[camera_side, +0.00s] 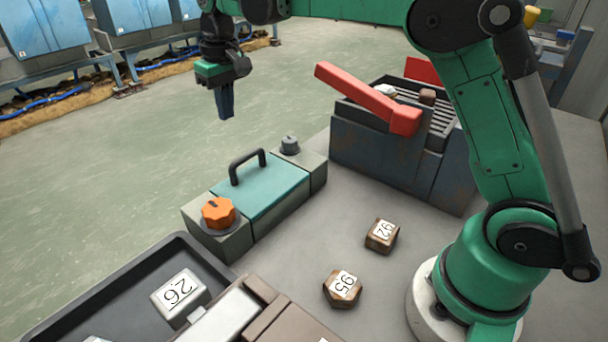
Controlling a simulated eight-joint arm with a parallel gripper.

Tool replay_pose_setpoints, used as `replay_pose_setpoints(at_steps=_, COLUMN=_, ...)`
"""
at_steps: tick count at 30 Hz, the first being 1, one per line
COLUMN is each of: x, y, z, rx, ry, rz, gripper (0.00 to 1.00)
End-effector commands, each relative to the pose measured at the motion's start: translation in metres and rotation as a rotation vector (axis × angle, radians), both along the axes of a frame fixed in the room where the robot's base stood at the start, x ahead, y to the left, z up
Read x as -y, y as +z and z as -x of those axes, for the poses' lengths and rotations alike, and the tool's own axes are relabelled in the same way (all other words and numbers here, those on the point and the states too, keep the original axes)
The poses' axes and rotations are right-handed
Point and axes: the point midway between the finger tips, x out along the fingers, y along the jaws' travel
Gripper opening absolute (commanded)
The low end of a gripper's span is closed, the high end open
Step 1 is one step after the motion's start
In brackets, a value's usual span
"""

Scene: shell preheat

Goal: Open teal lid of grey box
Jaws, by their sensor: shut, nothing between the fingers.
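The grey box (239,241) sits on the table left of centre. Its teal lid (262,194) is closed and lies flat between the two grey ends. A black arched handle (247,166) stands on the lid. An orange knob (218,211) is on the near end of the box, and a small grey knob (289,144) is on the far end. My gripper (227,112) is shut and empty. It points down in the air, above and behind the handle in the picture, and touches nothing.
A dark box with a slatted top (390,155) and a red lever (360,95) stands right of the grey box. Two numbered blocks (382,236) (342,289) lie on the table. A dark tray (110,290) at lower left holds a light block (179,297) marked 26.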

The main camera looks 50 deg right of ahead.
Motion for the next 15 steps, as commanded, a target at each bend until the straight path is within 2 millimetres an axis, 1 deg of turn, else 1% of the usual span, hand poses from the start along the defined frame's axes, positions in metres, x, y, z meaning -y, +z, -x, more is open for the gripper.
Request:
replay_pose_setpoints(at_steps=5, x=0.0, y=-0.016, z=-0.002, rx=-0.004, ry=0.0, rz=0.0, gripper=0.0)
replay_pose_setpoints(at_steps=8, x=0.0, y=-0.033, z=-0.004, rx=-0.003, ry=0.0, rz=0.0, gripper=0.0)
replay_pose_setpoints(at_steps=15, x=-0.001, y=-0.081, z=-0.008, rx=-0.002, ry=0.0, rz=0.0, gripper=0.0)
